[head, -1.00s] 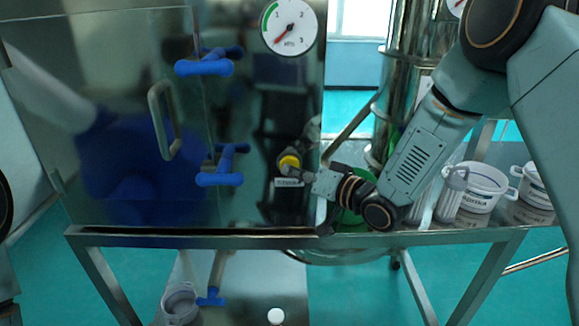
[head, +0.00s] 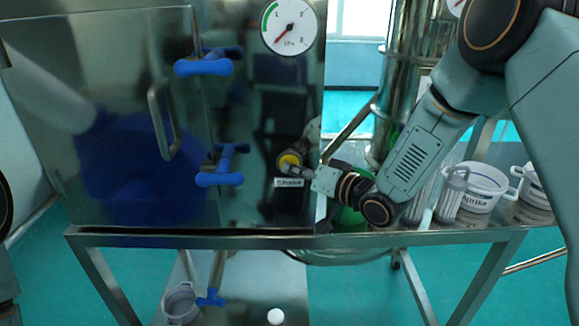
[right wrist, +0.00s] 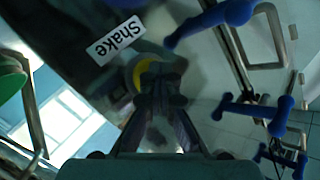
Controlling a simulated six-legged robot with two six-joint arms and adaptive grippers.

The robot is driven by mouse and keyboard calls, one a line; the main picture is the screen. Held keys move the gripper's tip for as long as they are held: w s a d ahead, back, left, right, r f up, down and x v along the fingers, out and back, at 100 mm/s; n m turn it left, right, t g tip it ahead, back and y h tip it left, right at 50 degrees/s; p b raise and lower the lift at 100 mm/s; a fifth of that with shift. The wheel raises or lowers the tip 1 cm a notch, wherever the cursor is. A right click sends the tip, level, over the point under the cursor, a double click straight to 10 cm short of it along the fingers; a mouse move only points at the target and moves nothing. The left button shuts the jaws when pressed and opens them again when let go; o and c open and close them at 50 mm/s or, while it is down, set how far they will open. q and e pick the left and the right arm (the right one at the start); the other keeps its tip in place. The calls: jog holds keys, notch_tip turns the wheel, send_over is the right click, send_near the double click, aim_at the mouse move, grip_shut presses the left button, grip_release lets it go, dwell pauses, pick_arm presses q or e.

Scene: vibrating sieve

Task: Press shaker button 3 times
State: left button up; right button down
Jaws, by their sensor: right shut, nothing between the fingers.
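The yellow shaker button (head: 288,160) sits on the dark front panel of the steel cabinet, above a small white label (head: 289,183). In the right wrist view the label (right wrist: 116,40) reads "Shake", and the yellow button (right wrist: 146,72) is partly hidden behind my fingers. My right gripper (head: 301,172) is shut and empty, with its tips at the button's lower right edge. I cannot tell if they touch it. In the right wrist view the gripper (right wrist: 160,85) points at the button. My left gripper is not in view.
Blue handles (head: 205,66) and a metal door handle (head: 162,120) stick out left of the button. A pressure gauge (head: 289,26) is above. White tubs (head: 478,188) and clear cylinders stand on the shelf at right, near my right arm.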

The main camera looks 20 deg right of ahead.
jog(key=shift+r, duration=0.1)
dwell(0.4)
jog(key=shift+s+a, duration=0.2)
jog(key=shift+s, duration=0.35)
jog(key=shift+s+a, duration=0.15)
jog(key=shift+s, duration=0.35)
jog(key=s, duration=0.2)
jog(key=s+a+p, duration=0.1)
jog(key=s, duration=0.2)
jog(key=shift+a, duration=0.2)
jog(key=shift+w, duration=0.1)
dwell(1.6)
